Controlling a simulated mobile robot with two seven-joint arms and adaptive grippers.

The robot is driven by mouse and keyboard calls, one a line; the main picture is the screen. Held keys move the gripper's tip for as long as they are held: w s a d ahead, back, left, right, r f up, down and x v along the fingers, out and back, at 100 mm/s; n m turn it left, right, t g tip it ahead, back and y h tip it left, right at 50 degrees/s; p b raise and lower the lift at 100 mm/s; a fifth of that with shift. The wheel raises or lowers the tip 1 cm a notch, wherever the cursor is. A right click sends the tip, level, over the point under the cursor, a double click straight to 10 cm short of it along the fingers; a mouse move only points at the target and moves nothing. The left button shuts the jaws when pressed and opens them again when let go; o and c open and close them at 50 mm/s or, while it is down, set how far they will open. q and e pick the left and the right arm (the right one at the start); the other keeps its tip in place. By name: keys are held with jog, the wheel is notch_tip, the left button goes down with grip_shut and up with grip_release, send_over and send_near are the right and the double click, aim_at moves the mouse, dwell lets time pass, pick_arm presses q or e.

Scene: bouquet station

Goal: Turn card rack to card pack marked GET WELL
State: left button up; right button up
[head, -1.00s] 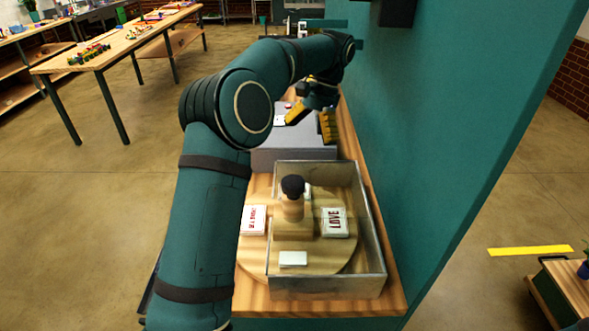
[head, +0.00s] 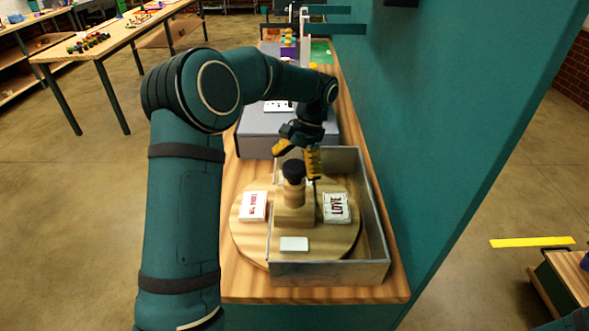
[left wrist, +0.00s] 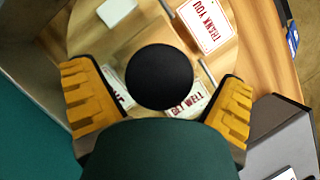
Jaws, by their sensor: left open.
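The card rack is a round wooden turntable (head: 262,236) with a central post and a black knob (head: 293,170). My left gripper (head: 296,164) is open just above and behind the knob. In the left wrist view the knob (left wrist: 158,77) lies between the spread yellow fingers, with gaps on both sides. The GET WELL pack (left wrist: 188,103) shows there, partly covered by the knob; in the head view it is hidden behind the post and gripper. The THANK YOU pack (left wrist: 205,25) is at the left of the rack, the LOVE pack (head: 336,207) at the right, and a plain white pack (head: 294,244) in front.
A metal-walled box (head: 330,273) surrounds the rack, whose left part sticks out. A grey block (head: 262,125) stands behind on the wooden bench (head: 250,289). A teal wall (head: 430,130) closes off the right side.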

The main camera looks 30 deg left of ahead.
pick_arm(q)
jog(key=shift+s+f, duration=0.1)
jog(key=shift+f, duration=0.15)
jog(key=c, duration=1.4)
